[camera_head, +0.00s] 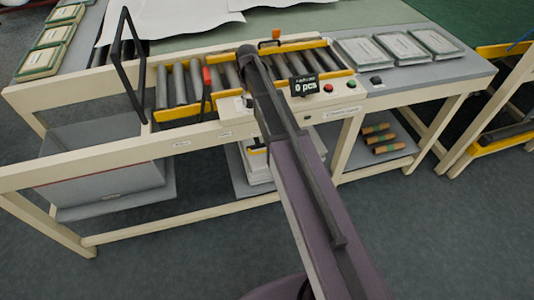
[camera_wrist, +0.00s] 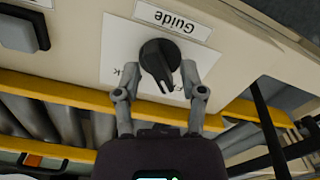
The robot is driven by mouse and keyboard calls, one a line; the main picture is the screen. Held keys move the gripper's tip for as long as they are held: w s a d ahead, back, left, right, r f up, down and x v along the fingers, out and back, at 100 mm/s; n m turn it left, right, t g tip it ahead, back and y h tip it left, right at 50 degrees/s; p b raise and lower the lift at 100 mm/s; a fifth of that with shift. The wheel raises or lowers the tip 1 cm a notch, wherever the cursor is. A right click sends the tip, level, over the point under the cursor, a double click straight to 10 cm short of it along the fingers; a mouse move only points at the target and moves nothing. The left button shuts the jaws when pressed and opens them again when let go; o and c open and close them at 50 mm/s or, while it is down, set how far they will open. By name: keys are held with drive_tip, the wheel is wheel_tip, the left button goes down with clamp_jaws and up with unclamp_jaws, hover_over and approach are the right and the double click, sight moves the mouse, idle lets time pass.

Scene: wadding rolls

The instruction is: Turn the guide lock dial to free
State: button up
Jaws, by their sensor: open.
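The guide lock dial (camera_wrist: 159,56) is a round black knob with a pointed grip, on a white plate on the cream panel. Its narrow end points down the wrist picture, slightly right of straight. Partly covered letters show to both sides below it; I cannot read the full words. An upside-down "Guide" label (camera_wrist: 173,19) sits above it. My gripper (camera_wrist: 159,70) is open, with one finger on each side of the dial; I cannot tell whether they touch it. In the head view my arm hides the dial and the gripper.
The roller conveyor (camera_head: 180,86) with yellow rails runs behind the panel. A counter display (camera_head: 304,86) and red and green buttons sit right of my arm. A red-handled lever (camera_head: 207,78) and a black upright frame (camera_head: 132,62) stand to the left.

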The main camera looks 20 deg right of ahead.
sight(250, 99)
drive_tip(key=m, duration=1.2)
wheel_tip(250, 99, up, 14)
drive_tip(key=p, duration=1.4)
drive_tip(key=s+f+n+b, duration=0.3)
drive_tip(key=s+f+b, duration=0.5)
drive_tip(key=s, duration=0.5)
drive_tip(key=s+f+n+b, duration=0.4)
drive_tip(key=s+f+b, duration=0.4)
drive_tip(key=s, duration=0.5)
drive_tip(key=shift+a+f+b, duration=0.3)
